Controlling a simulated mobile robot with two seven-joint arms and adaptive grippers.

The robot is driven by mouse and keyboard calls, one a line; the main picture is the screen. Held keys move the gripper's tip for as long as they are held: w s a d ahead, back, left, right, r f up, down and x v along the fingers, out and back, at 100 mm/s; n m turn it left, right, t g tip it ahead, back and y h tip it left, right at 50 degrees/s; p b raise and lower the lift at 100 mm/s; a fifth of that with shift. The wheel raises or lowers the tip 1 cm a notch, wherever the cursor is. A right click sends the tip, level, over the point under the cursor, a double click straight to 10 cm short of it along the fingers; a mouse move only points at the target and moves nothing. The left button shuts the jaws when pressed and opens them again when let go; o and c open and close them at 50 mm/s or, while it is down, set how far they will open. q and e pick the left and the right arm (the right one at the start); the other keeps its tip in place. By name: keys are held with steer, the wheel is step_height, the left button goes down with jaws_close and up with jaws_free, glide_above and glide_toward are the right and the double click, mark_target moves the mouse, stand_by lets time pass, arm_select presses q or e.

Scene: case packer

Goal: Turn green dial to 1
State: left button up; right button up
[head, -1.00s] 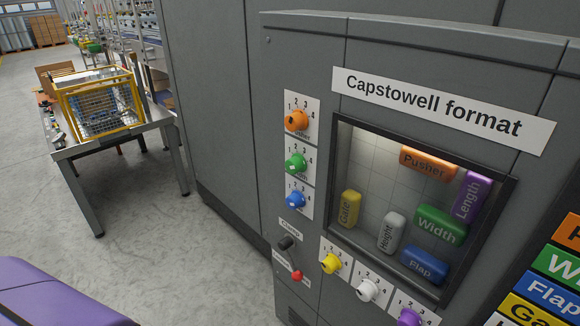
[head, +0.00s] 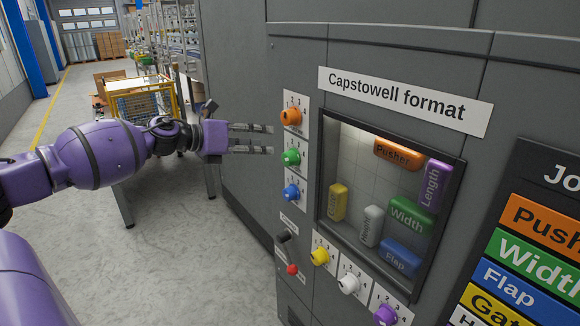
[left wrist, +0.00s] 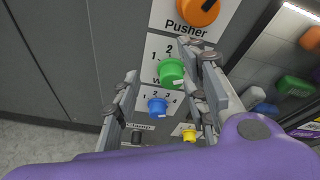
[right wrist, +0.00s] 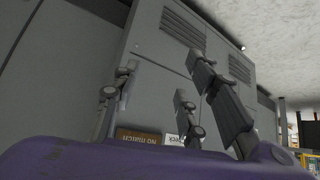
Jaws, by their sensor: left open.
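The green dial (head: 291,157) is on the cabinet's left column of dials, between the orange dial (head: 291,117) and the blue dial (head: 292,192). Its plate carries numbers and a label partly hidden in the left wrist view, where the green dial (left wrist: 171,72) shows between and beyond the fingers. My left gripper (head: 270,139) is open and empty, pointing right at the panel just left of the green dial. My right gripper (right wrist: 190,85) shows only in its own wrist view, fingers apart with nothing between them, facing a grey cabinet.
A window (head: 345,215) with coloured labelled blocks is right of the dials. Yellow (head: 320,256), white (head: 349,283) and purple (head: 386,315) dials sit below it. A black lever (head: 284,237) and a red knob (head: 292,269) are below the blue dial. A table with a yellow-framed basket (head: 146,104) stands behind my left arm.

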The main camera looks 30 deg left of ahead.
mark_target(283, 158)
arm_select(q)
steer(key=w+d+f+m, duration=0.1)
steer(key=w+d+f+m+g, duration=0.1)
steer(key=f, duration=0.1)
steer(key=w+d+f+m+b, duration=0.1)
steer(key=shift+d+f+h, duration=0.25)
steer(key=shift+f+h, duration=0.05)
steer(key=shift+f, duration=0.05)
steer(key=shift+x, duration=0.9)
steer(key=shift+s, duration=0.1)
arm_select(e)
steer(key=shift+w+f, duration=0.1)
steer(key=shift+f, duration=0.25)
arm_select(q)
steer(key=shift+f, duration=0.1)
steer(key=shift+c, duration=0.2)
steer(key=c, duration=1)
steer(key=shift+o, duration=0.2)
arm_select(e)
steer(key=shift+s+f, duration=0.2)
steer(key=shift+s, duration=0.1)
